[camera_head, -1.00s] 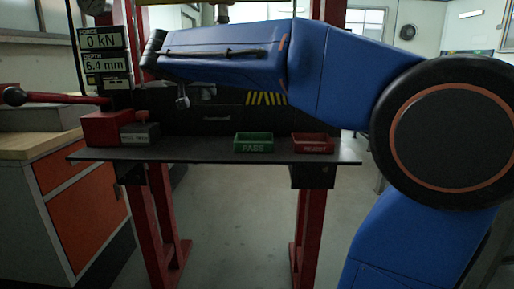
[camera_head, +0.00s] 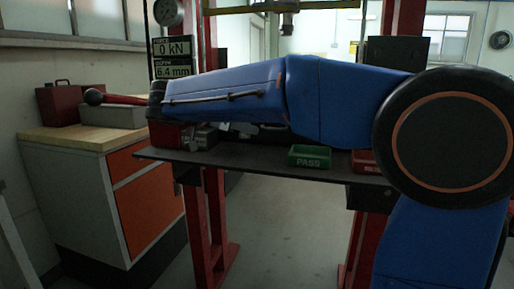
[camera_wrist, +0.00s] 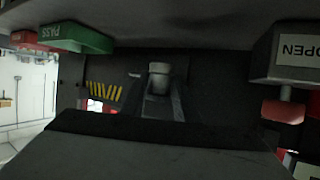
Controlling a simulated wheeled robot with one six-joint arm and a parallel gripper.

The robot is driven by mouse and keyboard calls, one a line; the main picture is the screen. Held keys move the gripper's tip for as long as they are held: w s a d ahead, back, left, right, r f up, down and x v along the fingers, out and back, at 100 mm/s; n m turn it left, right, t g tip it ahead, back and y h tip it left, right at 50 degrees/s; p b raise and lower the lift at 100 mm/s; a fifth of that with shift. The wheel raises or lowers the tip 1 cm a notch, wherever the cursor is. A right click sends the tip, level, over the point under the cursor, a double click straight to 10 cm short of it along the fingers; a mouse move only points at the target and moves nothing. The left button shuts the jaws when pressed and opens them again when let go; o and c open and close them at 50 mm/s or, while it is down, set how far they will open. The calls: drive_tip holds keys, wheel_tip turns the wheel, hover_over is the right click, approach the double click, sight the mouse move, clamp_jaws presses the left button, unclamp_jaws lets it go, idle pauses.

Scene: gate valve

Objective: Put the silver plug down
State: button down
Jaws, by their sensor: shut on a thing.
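In the wrist view my gripper (camera_wrist: 159,92) is shut on the silver plug (camera_wrist: 159,74), a small grey cylinder at its tips. The plug is in the air, with the dark shelf close by. In the head view my blue arm hides most of the gripper; a small pale piece shows under the arm, too small to tell plug from finger. The green PASS tray (camera_head: 310,162) stands on the shelf to the right, and also shows in the wrist view (camera_wrist: 92,42). The red tray (camera_head: 364,166) beside it is partly hidden by my arm.
The dark shelf (camera_head: 262,168) spans red posts. A grey box (camera_head: 200,138) sits near its left end; its OPEN label shows in the wrist view (camera_wrist: 299,48). A readout (camera_head: 172,58) shows 0 kN and 6.4 mm. An orange-fronted cabinet (camera_head: 148,208) stands left. Shelf between box and PASS tray looks clear.

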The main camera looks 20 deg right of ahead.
sight(245, 154)
drive_tip(key=shift+f, duration=2.6)
drive_tip(key=c, duration=1.4)
unclamp_jaws()
drive_tip(key=shift+f, duration=0.1)
drive_tip(key=v, duration=1.2)
drive_tip(key=shift+s, duration=0.1)
